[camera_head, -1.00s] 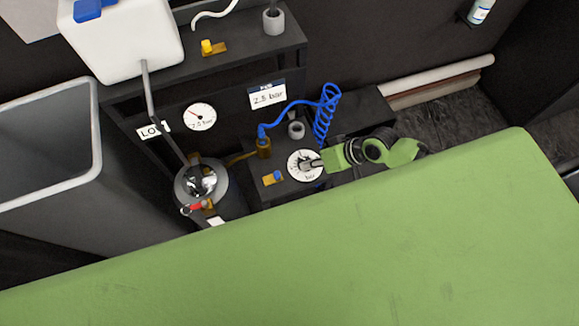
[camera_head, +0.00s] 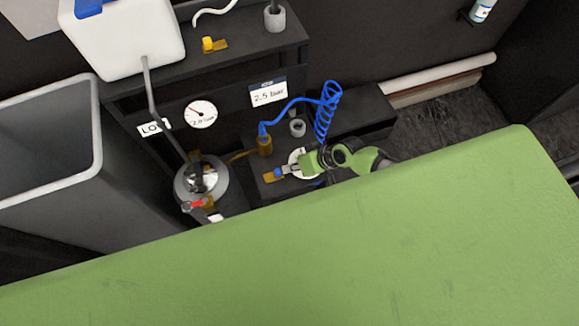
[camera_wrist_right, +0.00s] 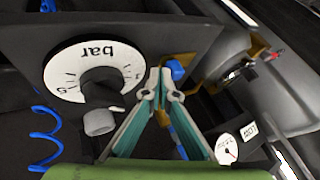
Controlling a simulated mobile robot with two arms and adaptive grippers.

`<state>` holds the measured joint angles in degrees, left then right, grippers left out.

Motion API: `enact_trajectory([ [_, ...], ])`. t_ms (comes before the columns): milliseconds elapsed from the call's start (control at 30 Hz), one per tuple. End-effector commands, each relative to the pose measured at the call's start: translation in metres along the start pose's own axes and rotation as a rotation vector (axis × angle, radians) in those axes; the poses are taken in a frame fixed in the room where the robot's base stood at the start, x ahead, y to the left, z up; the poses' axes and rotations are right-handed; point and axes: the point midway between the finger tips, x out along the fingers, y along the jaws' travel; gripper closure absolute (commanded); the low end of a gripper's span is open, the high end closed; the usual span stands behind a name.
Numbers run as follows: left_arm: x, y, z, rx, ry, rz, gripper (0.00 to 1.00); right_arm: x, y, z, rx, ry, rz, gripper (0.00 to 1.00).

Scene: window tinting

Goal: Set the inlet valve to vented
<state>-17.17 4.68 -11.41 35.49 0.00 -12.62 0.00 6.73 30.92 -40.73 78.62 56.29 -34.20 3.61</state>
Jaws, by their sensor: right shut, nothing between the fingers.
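A small valve with a blue knob (camera_head: 277,173) on a brass plate (camera_head: 268,178) sits on the dark lower bench; no label on it is readable. My right gripper (camera_head: 289,170) is shut and empty, its fingertips right beside the blue knob. In the right wrist view the closed fingertips (camera_wrist_right: 160,80) are next to the blue knob (camera_wrist_right: 177,70); I cannot tell whether they touch. A valve with a yellow knob (camera_head: 208,44) is on the upper shelf. A red lever (camera_head: 197,204) is on the metal tank (camera_head: 222,182). My left gripper is not in view.
The white "bar" dial (camera_wrist_right: 64,62) is beside my right gripper, partly covered by it in the head view. A blue coiled hose (camera_head: 328,105) and a grey cup (camera_head: 298,127) stand behind. A gauge (camera_head: 201,114) is on the front panel. A green surface (camera_head: 300,250) fills the foreground.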

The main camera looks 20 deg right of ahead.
Motion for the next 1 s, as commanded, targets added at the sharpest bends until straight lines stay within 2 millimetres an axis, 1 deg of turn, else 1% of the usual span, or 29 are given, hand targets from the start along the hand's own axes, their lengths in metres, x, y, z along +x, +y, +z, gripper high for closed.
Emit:
enact_trajectory([
  [367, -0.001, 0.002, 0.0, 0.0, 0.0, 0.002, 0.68, 0.002, -0.001, -0.001, 0.0, 0.001, 0.0, 1.0],
  [533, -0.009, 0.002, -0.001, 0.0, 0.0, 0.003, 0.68, 0.012, -0.025, -0.002, 0.001, 0.001, -0.005, 1.0],
  [633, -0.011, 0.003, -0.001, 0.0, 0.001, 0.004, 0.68, 0.017, -0.033, -0.001, 0.0, 0.001, -0.003, 1.0],
  [1000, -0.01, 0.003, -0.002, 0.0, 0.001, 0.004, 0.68, 0.018, -0.033, -0.001, -0.001, 0.002, -0.002, 1.0],
])
